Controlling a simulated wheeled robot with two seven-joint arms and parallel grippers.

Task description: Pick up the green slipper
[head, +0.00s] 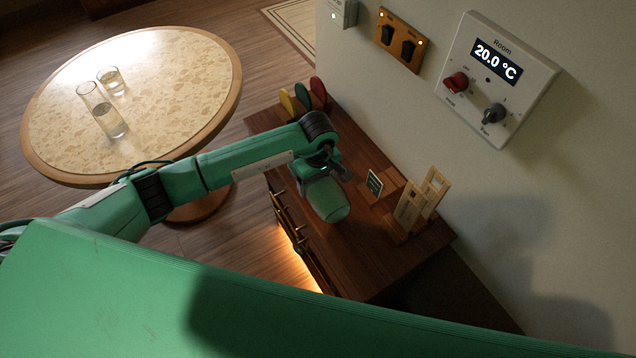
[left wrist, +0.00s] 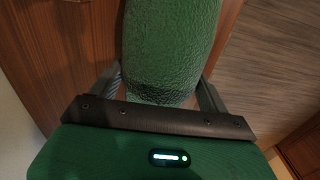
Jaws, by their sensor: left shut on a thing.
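The green slipper (head: 329,202) is at my left gripper (head: 326,180), over the dark wooden cabinet top in the head view. In the left wrist view the textured green slipper (left wrist: 170,45) lies between the two grey fingers of the left gripper (left wrist: 163,85), one finger on each side. The left gripper is shut on it. The slipper's far end runs out of the wrist view. I cannot tell whether it touches the wood below. My right gripper is in neither view.
The cabinet top (head: 372,270) also bears a wooden stand (head: 410,210), a small dark sign (head: 374,184) and upright yellow, green and red pieces (head: 318,92) at its far end. A wall with a thermostat (head: 497,75) borders it. A round table (head: 180,75) holds two glasses.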

